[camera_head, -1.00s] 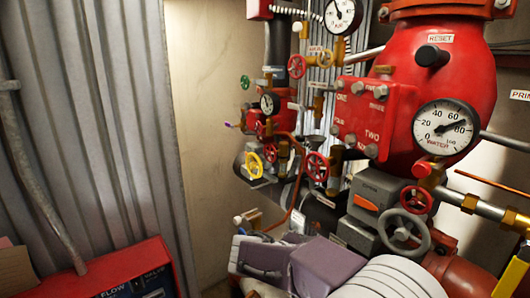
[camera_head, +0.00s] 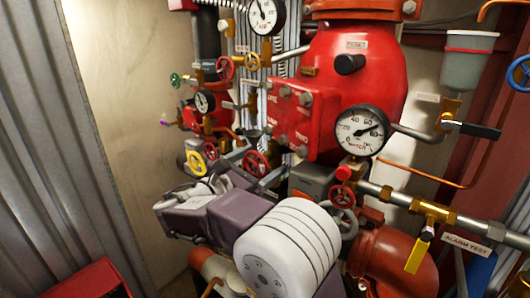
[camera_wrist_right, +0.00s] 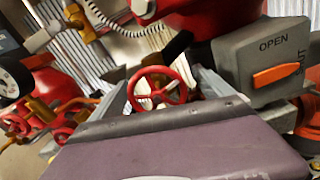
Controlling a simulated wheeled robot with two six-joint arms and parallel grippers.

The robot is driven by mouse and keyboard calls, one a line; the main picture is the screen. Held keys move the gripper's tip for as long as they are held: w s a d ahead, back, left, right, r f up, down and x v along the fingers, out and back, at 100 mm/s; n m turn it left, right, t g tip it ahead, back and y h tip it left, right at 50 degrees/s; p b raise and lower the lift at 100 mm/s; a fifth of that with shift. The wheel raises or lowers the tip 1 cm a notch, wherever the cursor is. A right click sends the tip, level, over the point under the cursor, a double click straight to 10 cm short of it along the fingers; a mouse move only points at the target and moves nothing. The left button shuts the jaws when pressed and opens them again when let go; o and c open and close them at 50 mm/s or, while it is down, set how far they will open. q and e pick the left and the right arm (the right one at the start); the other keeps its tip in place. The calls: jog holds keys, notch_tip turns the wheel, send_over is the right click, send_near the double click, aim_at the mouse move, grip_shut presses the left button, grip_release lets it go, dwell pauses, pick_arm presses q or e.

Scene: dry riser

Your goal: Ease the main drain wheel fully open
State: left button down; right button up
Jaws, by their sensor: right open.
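A red spoked wheel (camera_head: 256,164) is mounted low on the pipework, left of a grey box. It also shows in the right wrist view (camera_wrist_right: 157,88), between and beyond my open fingers. I cannot read a label naming it as the main drain wheel. My right gripper (camera_head: 212,183) is open and empty in front of the pipework, left of and below that wheel in the head view. Its fingers also show in the wrist view (camera_wrist_right: 161,75); contact with the wheel cannot be told. A smaller red wheel (camera_head: 342,195) shows at right, partly behind my arm. My left gripper is out of view.
The grey box (camera_wrist_right: 262,65) with an orange lever reads OPEN. The water gauge (camera_head: 362,130) and red valve body (camera_head: 360,65) stand above. A yellow lever (camera_head: 418,252) hangs at right.

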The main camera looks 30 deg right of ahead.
jog(key=shift+w+d+f, duration=0.2)
jog(key=shift+w+d, duration=0.65)
jog(key=shift+w, duration=0.05)
jog(key=shift+s+a+r, duration=0.1)
jog(key=shift+s, duration=0.3)
jog(key=c, duration=1.4)
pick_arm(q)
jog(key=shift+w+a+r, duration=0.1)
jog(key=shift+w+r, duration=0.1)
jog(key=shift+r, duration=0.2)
pick_arm(e)
jog(key=shift+o, duration=0.2)
pick_arm(q)
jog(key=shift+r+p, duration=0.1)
jog(key=shift+p, duration=0.2)
